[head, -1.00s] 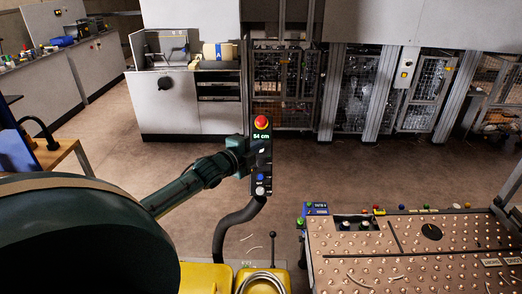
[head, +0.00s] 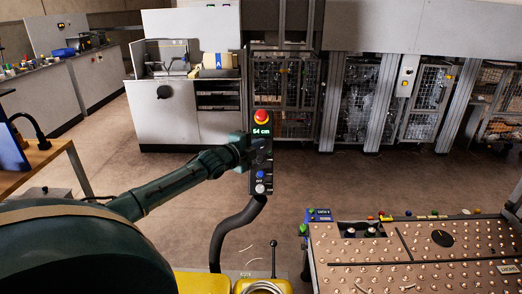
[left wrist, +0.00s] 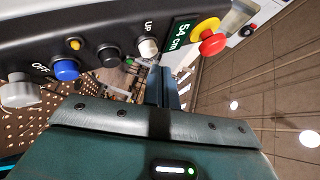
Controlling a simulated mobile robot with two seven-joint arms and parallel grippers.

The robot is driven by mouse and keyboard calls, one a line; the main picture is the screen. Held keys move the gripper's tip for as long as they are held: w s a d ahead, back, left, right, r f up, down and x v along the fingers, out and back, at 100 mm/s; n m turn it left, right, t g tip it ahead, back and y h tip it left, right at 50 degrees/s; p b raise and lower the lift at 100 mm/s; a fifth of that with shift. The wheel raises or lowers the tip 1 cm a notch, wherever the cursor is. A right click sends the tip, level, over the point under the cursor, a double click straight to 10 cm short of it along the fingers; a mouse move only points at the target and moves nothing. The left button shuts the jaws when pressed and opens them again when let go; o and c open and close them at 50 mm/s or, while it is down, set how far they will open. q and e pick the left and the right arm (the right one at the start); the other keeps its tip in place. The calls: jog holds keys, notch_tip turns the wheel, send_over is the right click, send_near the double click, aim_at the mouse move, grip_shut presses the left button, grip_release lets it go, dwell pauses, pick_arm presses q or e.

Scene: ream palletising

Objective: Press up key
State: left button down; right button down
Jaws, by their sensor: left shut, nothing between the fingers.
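The control pendant (head: 261,185) stands upright on a black curved stalk, with a green display (head: 261,132) reading 54 cm. In the left wrist view the up key (left wrist: 148,47) is a whitish button beside the label UP. My right gripper is out of view.
A red emergency stop (head: 261,116) tops the pendant, close to the fingers. A ball-studded table (head: 400,262) stands at the right. A grey cabinet (head: 168,110) and mesh cages are at the back, with open floor between.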

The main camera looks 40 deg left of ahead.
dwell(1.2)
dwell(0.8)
pick_arm(q)
jog(key=shift+w+a+f, duration=0.25)
jog(key=shift+w+a+f+b, duration=0.2)
jog(key=shift+w+f+b, duration=0.1)
jog(key=shift+b, duration=0.2)
dwell(0.7)
jog(key=shift+s+d+r+p, duration=0.45)
jog(key=shift+s+r+p, duration=0.1)
jog(key=shift+p, duration=0.45)
